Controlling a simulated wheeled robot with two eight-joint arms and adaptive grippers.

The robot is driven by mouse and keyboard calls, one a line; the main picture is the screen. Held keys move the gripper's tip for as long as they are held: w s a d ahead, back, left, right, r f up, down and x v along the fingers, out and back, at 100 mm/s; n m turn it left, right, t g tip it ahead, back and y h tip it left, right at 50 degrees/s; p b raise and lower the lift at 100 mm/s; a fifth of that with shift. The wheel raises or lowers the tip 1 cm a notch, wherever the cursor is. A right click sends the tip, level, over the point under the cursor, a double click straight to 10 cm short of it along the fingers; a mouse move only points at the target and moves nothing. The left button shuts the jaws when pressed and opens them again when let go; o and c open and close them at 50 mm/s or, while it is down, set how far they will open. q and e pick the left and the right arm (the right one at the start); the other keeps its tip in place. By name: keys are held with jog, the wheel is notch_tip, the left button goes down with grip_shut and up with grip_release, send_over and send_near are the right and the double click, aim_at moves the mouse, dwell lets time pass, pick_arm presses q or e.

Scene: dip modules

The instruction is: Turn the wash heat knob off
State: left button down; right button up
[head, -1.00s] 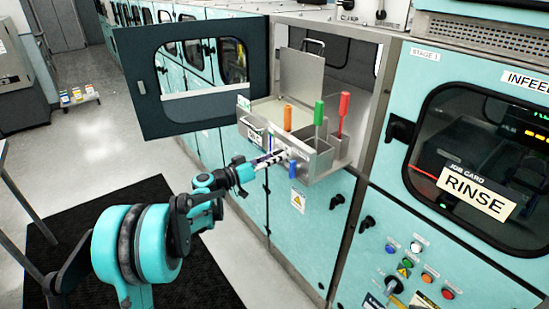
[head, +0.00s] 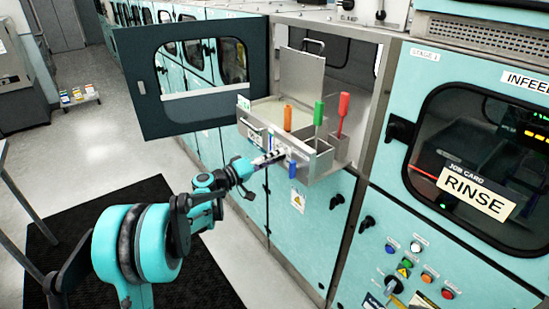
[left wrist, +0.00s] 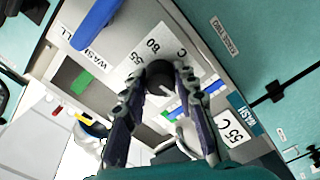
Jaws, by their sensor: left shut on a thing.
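The wash heat knob (left wrist: 160,73) is a dark round knob on a white dial plate (left wrist: 140,50) with printed numbers, 55 among them. My left gripper (left wrist: 161,82) is shut on the knob, one finger on each side of it. In the head view my left gripper (head: 276,156) is at the front of the steel wash unit (head: 262,138), and its fingers hide the knob there. A label reading WASH (left wrist: 248,113) shows in the left wrist view. The knob's pointer direction is not clear. My right gripper is not in view.
Orange (head: 287,117), green (head: 319,113) and red (head: 343,108) handles rise from the unit. A blue handle (head: 292,169) hangs at its front, close to my gripper. An open windowed door (head: 135,92) stands at the left. A control panel (head: 372,262) is at the lower right.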

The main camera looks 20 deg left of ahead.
pick_arm(q)
jog(key=shift+n, duration=2.2)
jog(key=c, duration=1.2)
grip_release()
jog(key=v, duration=1.2)
